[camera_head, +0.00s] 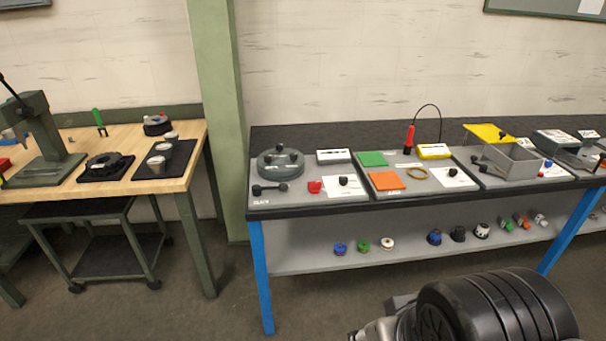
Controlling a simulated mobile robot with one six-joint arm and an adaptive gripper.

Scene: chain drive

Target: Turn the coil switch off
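No part is clearly marked as the coil switch at this size, and its on or off position cannot be made out. On the grey bench, a red-handled tool (409,137) with a thin black cord stands beside a small yellow and white box (434,151). A white box (333,156) with a dark strip lies further left. Black knobs stand on white cards, one at the left (343,181) and one in the middle (453,171). My arm fills the bottom right, below the bench front. My gripper's fingers do not show.
The blue-legged bench (262,270) also holds a round grey device (281,161), green (372,158) and orange (386,181) pads and an open grey box (510,163). Several small parts stand on its lower shelf (305,259). A wooden bench (190,150) stands left, past a green pillar (217,110).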

